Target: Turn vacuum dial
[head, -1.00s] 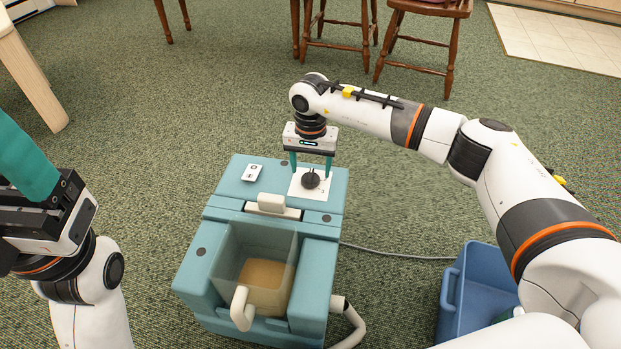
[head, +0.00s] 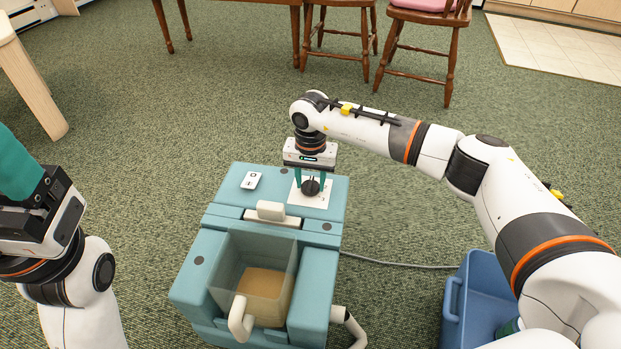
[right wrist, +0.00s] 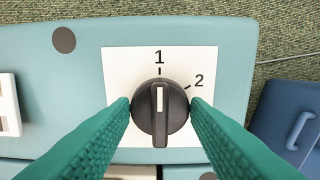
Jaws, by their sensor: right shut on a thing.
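The teal vacuum (head: 218,222) stands on the carpet. Its black dial (head: 310,187) sits on a white plate (head: 318,200) on the top. In the right wrist view the dial (right wrist: 160,112) has its white pointer line straight up at the mark 1; the mark 2 is to the upper right. My right gripper (head: 311,184) points down, with its green fingers shut on the dial from both sides. In the right wrist view the fingertips (right wrist: 160,105) touch the dial's left and right edges. My left gripper (head: 22,165) is at the left edge, away from the vacuum; its fingertips are not clearly shown.
A white rocker switch (head: 251,180) is left of the dial plate. A clear tank (head: 262,265) with brownish contents is at the vacuum's front. A blue bin (head: 452,300) stands at the right, and a grey cord (head: 395,264) runs toward it. Wooden chairs (head: 420,50) are behind.

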